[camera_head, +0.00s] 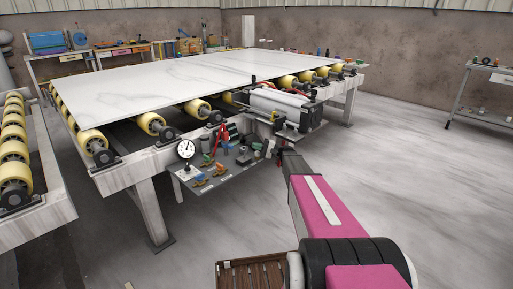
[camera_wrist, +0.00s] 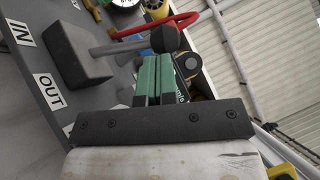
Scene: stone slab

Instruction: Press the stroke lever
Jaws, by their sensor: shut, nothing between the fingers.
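In the wrist view, a lever with a grey rod and a dark knob (camera_wrist: 168,39) rises from a dark block (camera_wrist: 78,52) on a grey panel (camera_wrist: 30,68). White IN and OUT labels sit beside the block. This looks like the stroke lever, though no label names it. My gripper (camera_wrist: 152,62) is shut and empty, its green-padded fingertips together just beside the knob and rod. I cannot tell whether they touch. In the head view, my gripper (camera_head: 279,152) is at the right end of the control panel (camera_head: 205,186); the lever is not clearly distinguishable there.
A red curved handle (camera_wrist: 160,25) lies just beyond the lever. A dial gauge (camera_head: 186,149) and several small coloured controls crowd the panel. Behind it stands a roller table (camera_head: 153,186) bearing a white stone slab (camera_head: 180,80). The floor at right is clear up to a side cart (camera_head: 485,68).

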